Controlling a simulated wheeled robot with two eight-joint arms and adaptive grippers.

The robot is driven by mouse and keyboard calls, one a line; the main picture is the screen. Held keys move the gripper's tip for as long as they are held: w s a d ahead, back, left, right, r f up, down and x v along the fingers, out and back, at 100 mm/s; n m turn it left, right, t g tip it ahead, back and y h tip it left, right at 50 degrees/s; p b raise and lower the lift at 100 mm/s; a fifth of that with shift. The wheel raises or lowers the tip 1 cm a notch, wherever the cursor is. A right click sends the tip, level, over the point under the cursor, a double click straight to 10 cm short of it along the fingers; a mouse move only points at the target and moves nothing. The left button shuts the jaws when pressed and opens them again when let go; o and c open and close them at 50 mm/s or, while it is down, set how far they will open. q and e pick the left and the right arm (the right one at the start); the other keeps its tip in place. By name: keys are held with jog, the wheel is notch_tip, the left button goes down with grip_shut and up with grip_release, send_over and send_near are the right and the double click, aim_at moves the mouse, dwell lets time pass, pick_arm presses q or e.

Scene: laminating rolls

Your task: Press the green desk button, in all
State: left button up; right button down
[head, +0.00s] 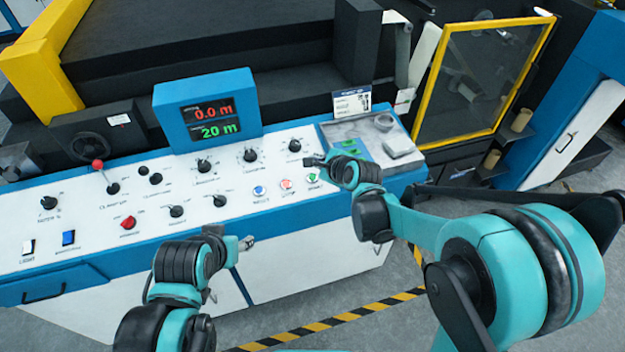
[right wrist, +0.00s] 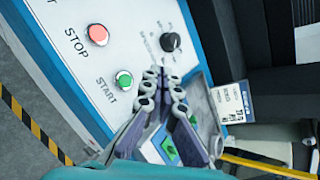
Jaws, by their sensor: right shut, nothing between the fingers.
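The green START button (head: 312,178) is at the right end of a row of round buttons on the white slanted desk panel (head: 330,215). In the right wrist view the green button (right wrist: 124,80) sits just left of my fingertips, in plain sight. My right gripper (head: 308,160) hangs over the panel, close to the button; its closed, empty fingertips also show in the right wrist view (right wrist: 160,72). I cannot tell whether it touches the panel. My left gripper (head: 247,242) is low in front of the desk's front edge; its fingers are too small to read.
A red STOP button (head: 286,184) and a blue button (head: 258,191) are left of the green one. Black knobs (head: 295,145) stand behind. A grey tray (head: 375,140) with green items is at the right. A display box (head: 208,105) rises at the back.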

aim_at(314, 181)
jog(key=shift+w+a+f+b, duration=0.1)
jog(key=shift+w+f+b, duration=0.1)
jog(key=shift+f+b, duration=0.7)
jog(key=shift+w+a+f+b, duration=0.15)
jog(key=shift+f+b, duration=0.45)
jog(key=shift+f, duration=0.6)
jog(key=shift+w+d+f+b, duration=0.1)
jog(key=shift+w+f+b, duration=0.1)
jog(key=shift+f+b, duration=0.7)
jog(key=shift+f, duration=0.2)
jog(key=shift+f, duration=0.35)
